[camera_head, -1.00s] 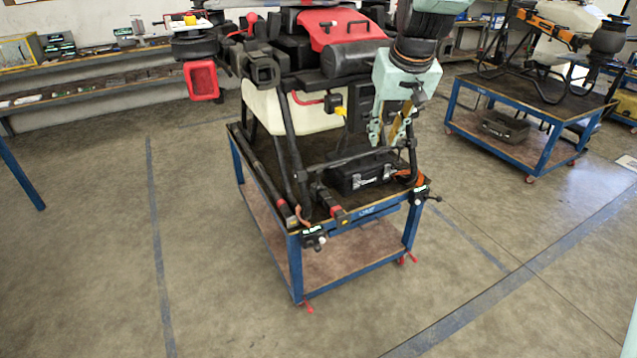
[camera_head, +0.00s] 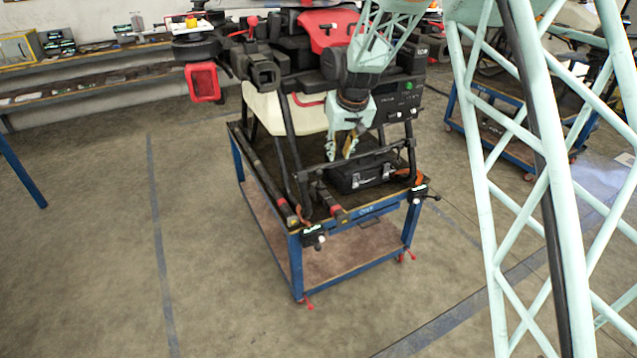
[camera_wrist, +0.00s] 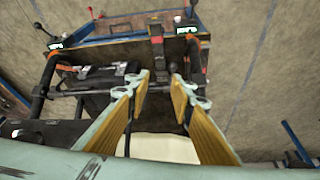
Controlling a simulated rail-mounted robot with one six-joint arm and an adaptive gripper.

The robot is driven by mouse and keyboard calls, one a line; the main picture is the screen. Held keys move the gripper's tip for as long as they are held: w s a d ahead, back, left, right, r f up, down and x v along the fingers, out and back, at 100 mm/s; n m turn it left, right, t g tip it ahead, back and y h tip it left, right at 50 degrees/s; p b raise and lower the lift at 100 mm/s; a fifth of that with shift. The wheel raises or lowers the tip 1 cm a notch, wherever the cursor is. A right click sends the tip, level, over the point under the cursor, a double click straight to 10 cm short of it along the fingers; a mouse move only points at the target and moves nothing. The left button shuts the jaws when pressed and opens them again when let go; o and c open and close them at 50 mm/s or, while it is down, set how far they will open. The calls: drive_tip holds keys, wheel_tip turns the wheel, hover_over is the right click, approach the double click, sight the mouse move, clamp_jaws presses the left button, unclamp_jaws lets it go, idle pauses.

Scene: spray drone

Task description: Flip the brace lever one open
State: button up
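My gripper (camera_head: 340,150) is in front of the spray drone (camera_head: 322,68), above its black front landing-gear bar. In the wrist view my gripper (camera_wrist: 168,90) is open, with nothing between its two tan-padded fingers. A black lever-like piece with a red part (camera_wrist: 157,44) shows ahead, beyond the fingertips and apart from them. In the head view a similar red-and-black piece (camera_head: 333,210) sits at the cart's front edge. Black clamps with white labels sit at the front corners, left (camera_head: 314,237) and right (camera_head: 419,192). I cannot tell which part is brace lever one.
The drone stands on a blue-framed cart (camera_head: 295,268). A black case (camera_head: 360,176) lies on the cart behind the front bar. A second blue cart (camera_head: 512,150) stands at the right, partly hidden by my arm.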

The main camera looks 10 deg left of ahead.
drive_tip(key=p, duration=0.1)
approach(319, 184)
wheel_tip(319, 184, up, 4)
drive_tip(key=shift+s+d+f+n, duration=0.2)
drive_tip(key=shift+s+d+n, duration=0.1)
drive_tip(key=shift+s, duration=0.15)
drive_tip(key=shift+f, duration=0.1)
drive_tip(key=shift+b+x, duration=0.6)
drive_tip(key=shift+x, duration=6.2)
drive_tip(key=shift+a, duration=0.15)
drive_tip(key=shift+c, duration=0.9)
clamp_jaws()
